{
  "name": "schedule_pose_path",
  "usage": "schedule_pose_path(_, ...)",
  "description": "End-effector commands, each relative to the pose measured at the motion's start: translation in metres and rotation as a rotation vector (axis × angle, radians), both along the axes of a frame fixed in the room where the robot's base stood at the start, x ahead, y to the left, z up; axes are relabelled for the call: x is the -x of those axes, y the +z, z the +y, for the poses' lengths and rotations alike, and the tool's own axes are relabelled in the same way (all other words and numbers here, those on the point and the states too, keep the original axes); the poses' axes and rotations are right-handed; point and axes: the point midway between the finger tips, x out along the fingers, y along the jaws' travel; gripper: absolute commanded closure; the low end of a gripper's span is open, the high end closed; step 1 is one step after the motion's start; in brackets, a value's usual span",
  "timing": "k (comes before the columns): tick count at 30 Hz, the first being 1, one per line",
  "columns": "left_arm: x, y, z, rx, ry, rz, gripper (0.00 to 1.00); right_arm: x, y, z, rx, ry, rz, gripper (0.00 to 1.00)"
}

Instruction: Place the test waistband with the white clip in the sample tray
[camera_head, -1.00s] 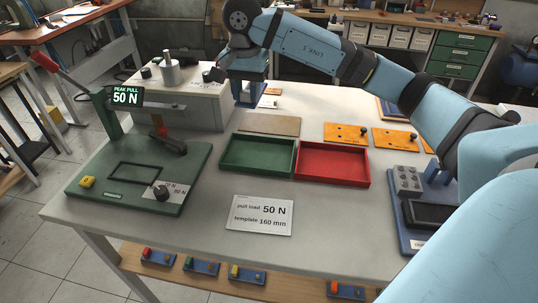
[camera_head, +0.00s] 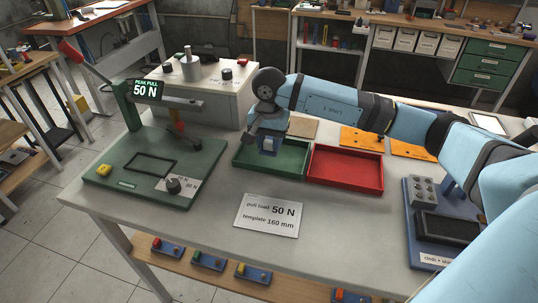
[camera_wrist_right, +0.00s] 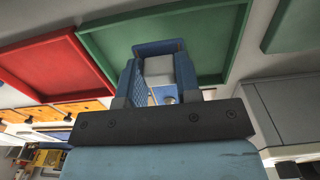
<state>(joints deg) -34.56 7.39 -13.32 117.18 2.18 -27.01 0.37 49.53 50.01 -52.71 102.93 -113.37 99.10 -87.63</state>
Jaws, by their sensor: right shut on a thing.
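My right gripper (camera_head: 268,146) is over the green tray (camera_head: 298,173), near its left part. In the right wrist view its fingers (camera_wrist_right: 160,85) are shut on a small blue piece with a pale white-grey block (camera_wrist_right: 158,68). This may be the waistband with the white clip; its full shape is hidden by the fingers. The green tray (camera_wrist_right: 215,40) lies beyond it there. I cannot tell whether the piece touches the tray floor. The red tray (camera_head: 345,186) is beside the green one and looks empty. My left gripper is not in view.
A green pull-test stand (camera_head: 200,160) with a display reading 50 N is at left. A white card (camera_head: 268,228) lies in front of the trays. A grey box (camera_head: 225,100) stands behind, orange plates (camera_head: 362,139) at right. Blue pieces with coloured clips (camera_head: 208,260) lie on the lower shelf.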

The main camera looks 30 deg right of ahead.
Motion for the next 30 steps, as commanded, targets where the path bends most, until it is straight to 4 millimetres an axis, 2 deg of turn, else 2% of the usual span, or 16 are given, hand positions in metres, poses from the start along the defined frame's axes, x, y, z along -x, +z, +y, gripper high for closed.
schedule_pose_path(5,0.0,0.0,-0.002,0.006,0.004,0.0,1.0,0.0,-0.012,0.0,-0.001,0.0,0.001,0.92)
schedule_pose_path(13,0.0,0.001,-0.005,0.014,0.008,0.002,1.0,0.0,-0.048,0.0,-0.001,0.0,0.001,0.92)
schedule_pose_path(25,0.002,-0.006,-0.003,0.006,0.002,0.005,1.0,0.0,-0.056,0.0,0.0,0.001,-0.001,0.92)
schedule_pose_path(26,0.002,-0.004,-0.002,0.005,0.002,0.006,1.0,0.0,-0.054,0.0,0.0,0.001,-0.001,0.64)
schedule_pose_path(28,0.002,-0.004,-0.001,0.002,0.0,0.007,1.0,0.0,-0.054,0.0,-0.001,0.001,-0.001,0.48)
schedule_pose_path(29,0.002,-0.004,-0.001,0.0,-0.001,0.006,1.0,0.0,-0.054,0.0,-0.001,0.001,-0.001,0.43)
schedule_pose_path(30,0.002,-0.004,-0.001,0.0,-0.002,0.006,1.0,0.0,-0.054,0.0,-0.001,0.001,-0.001,0.43)
